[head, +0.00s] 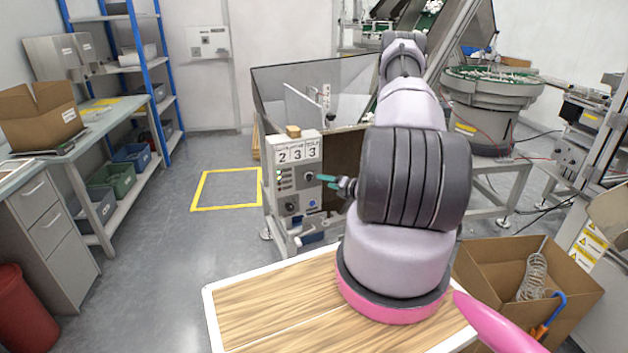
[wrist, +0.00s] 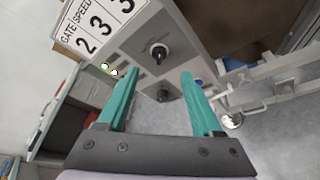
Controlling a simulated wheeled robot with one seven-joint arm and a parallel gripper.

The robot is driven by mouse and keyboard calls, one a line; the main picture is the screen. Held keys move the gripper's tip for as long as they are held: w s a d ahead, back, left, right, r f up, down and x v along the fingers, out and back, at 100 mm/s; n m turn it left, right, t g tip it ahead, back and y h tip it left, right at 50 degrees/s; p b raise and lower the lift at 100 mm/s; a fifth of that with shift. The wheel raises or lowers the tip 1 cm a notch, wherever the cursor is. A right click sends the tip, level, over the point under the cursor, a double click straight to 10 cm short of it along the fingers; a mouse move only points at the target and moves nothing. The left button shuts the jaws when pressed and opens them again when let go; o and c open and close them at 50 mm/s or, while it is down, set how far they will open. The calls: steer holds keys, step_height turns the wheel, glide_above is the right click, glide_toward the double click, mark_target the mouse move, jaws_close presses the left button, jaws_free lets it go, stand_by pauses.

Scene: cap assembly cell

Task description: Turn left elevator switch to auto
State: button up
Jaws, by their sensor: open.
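A grey control box (head: 302,165) with a "2 3 3" number panel stands left of my arm in the head view. The wrist view shows a black rotary switch (wrist: 158,52) with a light mark on the box face. A second dark knob (wrist: 163,92) sits below it; the labels beside both are too small to read. I cannot tell which one is the left elevator switch. My gripper (wrist: 158,75) is open and empty, its teal fingers pointing at the box face with the rotary switch seen between and just beyond the tips. In the head view my gripper (head: 322,178) is close to the panel.
Lit indicators (wrist: 109,70) and a blue button (head: 312,204) are on the box face. A wood-topped table (head: 270,305) is below my arm. A cardboard box (head: 500,280) is at right. A bowl feeder (head: 490,90) stands behind.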

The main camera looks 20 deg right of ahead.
mark_target(312, 178)
steer(key=x, duration=0.8)
steer(key=shift+w+a, duration=0.1)
steer(key=shift+w, duration=0.15)
jaws_close()
